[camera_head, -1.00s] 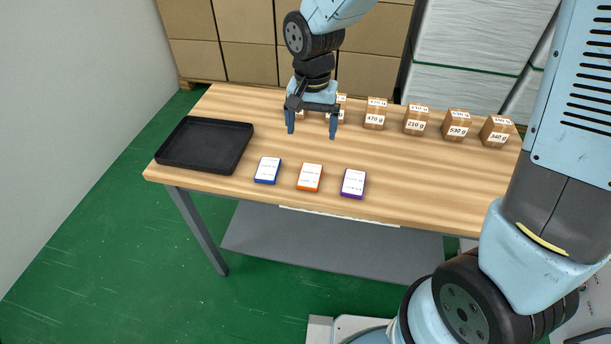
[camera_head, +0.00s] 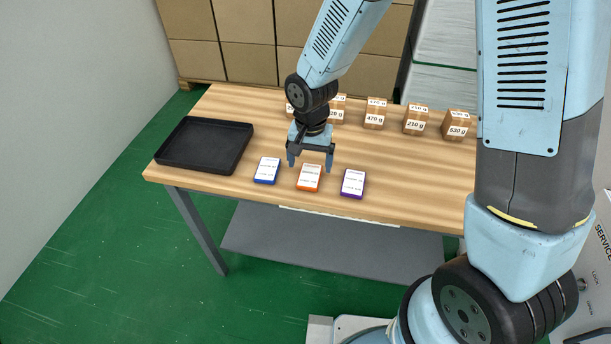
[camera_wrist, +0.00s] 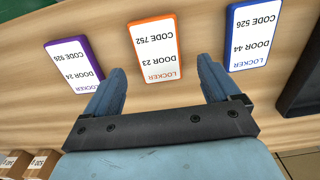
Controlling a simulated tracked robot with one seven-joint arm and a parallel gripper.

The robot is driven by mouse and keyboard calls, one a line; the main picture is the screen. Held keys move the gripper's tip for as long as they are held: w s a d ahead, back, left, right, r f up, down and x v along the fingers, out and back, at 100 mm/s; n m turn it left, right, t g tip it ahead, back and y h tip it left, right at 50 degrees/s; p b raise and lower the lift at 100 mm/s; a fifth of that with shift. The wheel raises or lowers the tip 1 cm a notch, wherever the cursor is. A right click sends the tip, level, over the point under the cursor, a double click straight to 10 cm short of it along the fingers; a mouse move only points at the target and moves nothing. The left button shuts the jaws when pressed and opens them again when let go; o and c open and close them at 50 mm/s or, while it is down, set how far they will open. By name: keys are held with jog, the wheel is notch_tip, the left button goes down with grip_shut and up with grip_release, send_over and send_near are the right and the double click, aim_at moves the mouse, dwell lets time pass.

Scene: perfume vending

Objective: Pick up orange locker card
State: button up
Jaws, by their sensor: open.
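The orange locker card (camera_head: 309,178) lies flat on the wooden table, between a blue card (camera_head: 267,170) and a purple card (camera_head: 353,183). In the wrist view the orange-edged card (camera_wrist: 155,50) reads "LOCKER DOOR 23 CODE 752" upside down. My gripper (camera_head: 310,163) is open and empty, its fingers pointing down just behind and above the orange card. In the wrist view the two fingertips (camera_wrist: 162,78) sit either side of the card's near end. The blue card (camera_wrist: 248,35) and purple card (camera_wrist: 74,65) lie just outside the fingers.
A black tray (camera_head: 206,146) stands at the table's left end; its edge shows in the wrist view. A row of small weight-labelled boxes (camera_head: 374,113) stands along the back edge. The bare wood (camera_head: 420,180) right of the cards is clear.

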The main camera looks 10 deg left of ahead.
aim_at(310, 172)
jog(key=shift+f, duration=1.6)
jog(key=shift+c, duration=0.2)
jog(key=c, duration=1.1)
jog(key=shift+r, duration=0.15)
